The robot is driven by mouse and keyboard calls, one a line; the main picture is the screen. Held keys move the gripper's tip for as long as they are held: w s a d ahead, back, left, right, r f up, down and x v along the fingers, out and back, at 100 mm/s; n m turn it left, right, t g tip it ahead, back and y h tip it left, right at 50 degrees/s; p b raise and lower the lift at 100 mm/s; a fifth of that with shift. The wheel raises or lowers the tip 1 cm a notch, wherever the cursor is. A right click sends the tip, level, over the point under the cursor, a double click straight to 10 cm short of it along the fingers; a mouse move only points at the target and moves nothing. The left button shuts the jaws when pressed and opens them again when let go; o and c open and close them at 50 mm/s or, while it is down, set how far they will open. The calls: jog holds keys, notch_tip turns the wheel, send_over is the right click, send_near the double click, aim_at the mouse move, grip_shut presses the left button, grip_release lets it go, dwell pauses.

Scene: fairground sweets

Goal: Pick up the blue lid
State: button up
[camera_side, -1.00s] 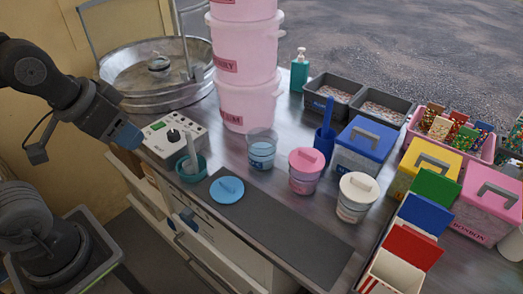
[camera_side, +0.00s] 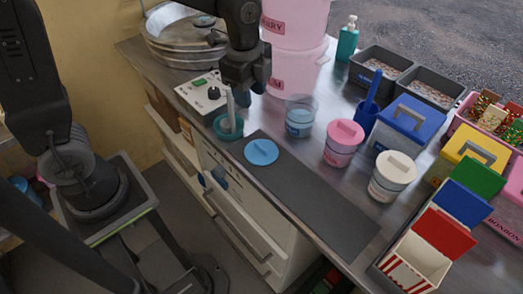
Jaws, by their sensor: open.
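The round blue lid (camera_side: 262,152) with a raised bar handle lies flat on the dark mat (camera_side: 325,200), near the mat's far left end. My gripper (camera_side: 244,98) is above the counter, higher than the lid and up and left of it in the picture. It is open, and its fingers are hard to make out against the arm. It is apart from the lid. A clear tub with blue contents (camera_side: 299,121) stands without a lid just behind the mat. A larger box with a blue lid (camera_side: 412,118) stands further right.
A teal cup (camera_side: 228,128) with a white-handled tool stands close left of the lid, below my gripper. A pink-lidded tub (camera_side: 343,142) and a white-lidded tub (camera_side: 393,174) stand behind the mat. Tall pink buckets (camera_side: 295,70) rise behind. The mat's right part is clear.

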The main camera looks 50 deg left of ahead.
aim_at(261, 146)
jog(key=f+m, duration=0.1)
jog(key=f, duration=0.4)
jog(key=w+f+m, duration=0.1)
jog(key=f, duration=0.5)
jog(key=w+d+f, duration=0.1)
jog(key=f, duration=0.5)
jog(key=shift+m+g, duration=0.4)
jog(key=shift+c, duration=0.2)
grip_shut()
